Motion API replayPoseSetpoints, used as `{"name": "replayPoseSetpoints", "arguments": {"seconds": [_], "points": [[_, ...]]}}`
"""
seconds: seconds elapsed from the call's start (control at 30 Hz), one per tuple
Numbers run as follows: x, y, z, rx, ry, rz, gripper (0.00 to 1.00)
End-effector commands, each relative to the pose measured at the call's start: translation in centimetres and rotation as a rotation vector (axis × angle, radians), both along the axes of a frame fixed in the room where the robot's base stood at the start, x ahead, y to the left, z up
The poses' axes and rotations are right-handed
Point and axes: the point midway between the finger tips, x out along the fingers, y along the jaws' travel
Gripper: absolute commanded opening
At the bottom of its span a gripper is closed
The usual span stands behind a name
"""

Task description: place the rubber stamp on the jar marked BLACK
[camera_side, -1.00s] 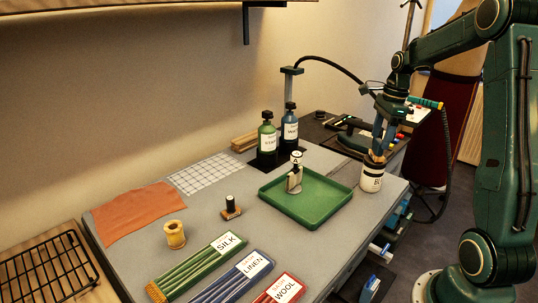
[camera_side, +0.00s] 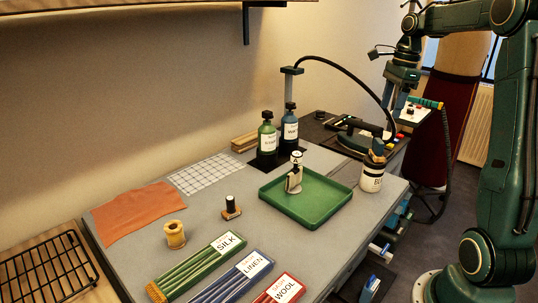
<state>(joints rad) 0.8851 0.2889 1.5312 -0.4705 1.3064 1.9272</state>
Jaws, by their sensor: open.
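A white jar (camera_side: 372,179) stands at the right of the grey table, beside the green tray; only the start of its label, a B, can be read. A small stamp-like piece with a brown base and dark upright handle (camera_side: 378,147) rests on top of the jar, upright as far as I can tell. A similar piece with a brown base and black handle (camera_side: 231,207) stands on the table left of the tray. My gripper (camera_side: 396,112) is open and empty, above the jar and clear of the piece on it.
The green tray (camera_side: 306,214) holds a pale piece marked A (camera_side: 295,177). Green (camera_side: 267,137) and blue (camera_side: 290,130) bottles stand behind it. A dark iron (camera_side: 357,130) is behind the jar. Labelled bundles, a spool (camera_side: 174,234) and orange cloth (camera_side: 137,212) lie nearer the left.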

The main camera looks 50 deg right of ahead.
Motion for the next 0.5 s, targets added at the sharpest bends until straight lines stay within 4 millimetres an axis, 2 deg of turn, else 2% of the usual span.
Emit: {"name": "replayPoseSetpoints", "arguments": {"seconds": [0.37, 0.5], "points": [[0.0, 0.1, 0.0, -0.001, -0.001, 0.004, 0.59], [0.3, 1.1, 0.4, -0.011, -0.011, 0.049, 0.59]]}}
